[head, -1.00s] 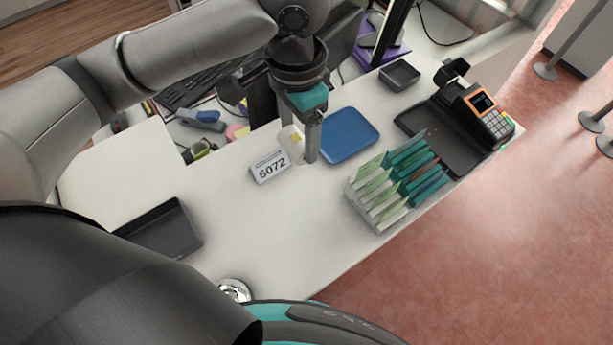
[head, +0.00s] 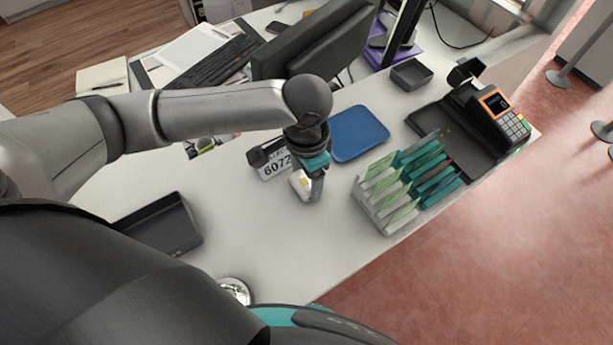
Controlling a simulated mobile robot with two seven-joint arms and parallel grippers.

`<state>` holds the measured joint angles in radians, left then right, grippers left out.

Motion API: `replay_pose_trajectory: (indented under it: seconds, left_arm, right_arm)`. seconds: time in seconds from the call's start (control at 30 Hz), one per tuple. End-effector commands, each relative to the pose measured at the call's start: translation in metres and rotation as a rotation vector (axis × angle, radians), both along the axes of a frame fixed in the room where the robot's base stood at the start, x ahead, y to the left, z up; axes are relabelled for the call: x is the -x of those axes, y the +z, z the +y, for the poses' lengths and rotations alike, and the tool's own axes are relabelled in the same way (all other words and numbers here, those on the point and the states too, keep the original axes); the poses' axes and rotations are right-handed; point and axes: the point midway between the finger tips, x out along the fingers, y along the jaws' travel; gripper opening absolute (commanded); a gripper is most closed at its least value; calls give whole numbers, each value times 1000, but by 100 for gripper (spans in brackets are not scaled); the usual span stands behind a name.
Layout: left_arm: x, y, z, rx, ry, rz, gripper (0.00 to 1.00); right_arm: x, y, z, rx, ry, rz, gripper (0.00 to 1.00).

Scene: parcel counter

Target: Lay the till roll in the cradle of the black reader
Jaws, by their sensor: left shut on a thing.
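My left gripper (head: 308,190) is over the middle of the counter, pointing down. It is shut on a small white thing with a yellow patch, which looks like the till roll (head: 300,184); the fingers and wrist hide part of it. I cannot tell whether it touches the counter. The black reader (head: 488,108), with an orange-framed screen and keypad, stands at the far right end of the counter. A black curved holder, which looks like its cradle (head: 466,71), sticks up at its back. The held roll is well apart from it. My right gripper is not in view.
A rack of green and teal cards (head: 408,188) and a blue tray (head: 358,133) stand between my left gripper and the reader. A small black tray (head: 411,74) lies behind. The 6072 sign (head: 277,166) is just left of the gripper.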

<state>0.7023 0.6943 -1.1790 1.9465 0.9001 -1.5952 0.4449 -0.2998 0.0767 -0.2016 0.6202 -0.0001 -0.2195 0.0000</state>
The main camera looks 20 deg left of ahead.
Motion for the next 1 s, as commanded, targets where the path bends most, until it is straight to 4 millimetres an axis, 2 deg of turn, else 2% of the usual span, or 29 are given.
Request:
replay_pose_trajectory:
  seconds: [0.27, 0.3, 0.53, 0.87, 1.0]
  left_arm:
    - [0, -1, 0, 1, 0, 0, 16]
    - [0, -2, 0, 1, 0, -1, 72]
    - [0, -2, 0, 1, 0, -1, 98]
    - [-1, 2, 0, 0, 0, -2, 100]
    - [-1, 22, 0, 2, 0, -4, 100]
  right_arm:
    - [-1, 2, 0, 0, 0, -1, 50]
    - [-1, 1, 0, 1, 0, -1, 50]
    - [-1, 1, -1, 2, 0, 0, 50]
    - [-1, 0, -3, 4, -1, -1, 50]
    - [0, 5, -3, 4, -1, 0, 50]
